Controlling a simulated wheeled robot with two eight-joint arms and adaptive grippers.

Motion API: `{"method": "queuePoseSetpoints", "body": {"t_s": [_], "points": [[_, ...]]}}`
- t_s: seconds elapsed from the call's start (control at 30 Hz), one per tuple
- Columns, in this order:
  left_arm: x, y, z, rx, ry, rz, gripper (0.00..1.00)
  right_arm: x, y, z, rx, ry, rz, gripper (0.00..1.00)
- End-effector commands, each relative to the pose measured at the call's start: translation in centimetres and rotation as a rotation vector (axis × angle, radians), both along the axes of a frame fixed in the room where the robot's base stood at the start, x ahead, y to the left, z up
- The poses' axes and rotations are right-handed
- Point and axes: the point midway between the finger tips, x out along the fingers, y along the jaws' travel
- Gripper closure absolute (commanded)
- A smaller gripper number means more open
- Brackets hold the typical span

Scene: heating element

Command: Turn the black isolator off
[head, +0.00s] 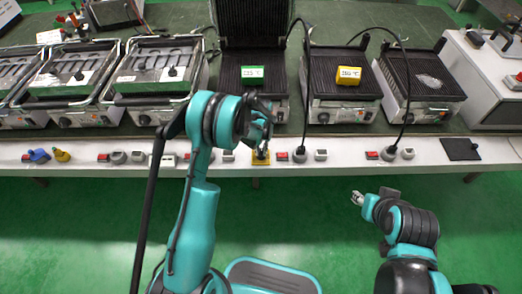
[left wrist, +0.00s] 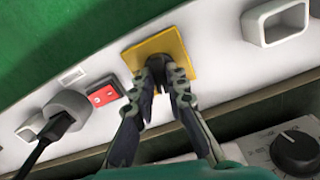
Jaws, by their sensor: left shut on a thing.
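The black isolator is a dark knob on a yellow square plate (head: 261,161) on the white front rail of the bench. In the left wrist view the yellow plate (left wrist: 182,42) shows at the top centre. My left gripper (head: 262,148) is at the plate, and in the left wrist view its fingers (left wrist: 165,74) are shut on the dark knob (left wrist: 156,64). The fingers hide most of the knob, so its exact angle is unclear. My right gripper (head: 357,198) is away from the rail, over the green floor; its opening is too small to make out.
Red switches (head: 282,156) and grey sockets with plugs (head: 299,155) line the rail beside the isolator. Contact grills (head: 341,88) stand on the bench behind, with black cables hanging down.

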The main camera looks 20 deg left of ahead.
Motion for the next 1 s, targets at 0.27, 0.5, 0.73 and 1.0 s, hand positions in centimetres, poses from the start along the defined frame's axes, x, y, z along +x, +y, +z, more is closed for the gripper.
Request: {"method": "queuePoseSetpoints", "body": {"t_s": [0.27,0.5,0.73,1.0], "points": [[0.01,0.00,0.00,0.000,0.000,0.164,1.00,0.00,0.00,0.00,0.000,0.000,0.000,0.60],[0.02,0.00,0.00,0.000,0.000,0.235,1.00,0.00,0.00,0.00,0.000,0.000,0.000,0.60],[0.01,0.00,0.00,0.000,0.000,0.253,1.00,0.00,0.00,0.00,0.000,0.000,0.000,0.60],[0.01,0.00,0.00,0.000,0.000,0.253,1.00,0.00,0.00,0.00,0.000,0.000,0.000,0.60]]}}
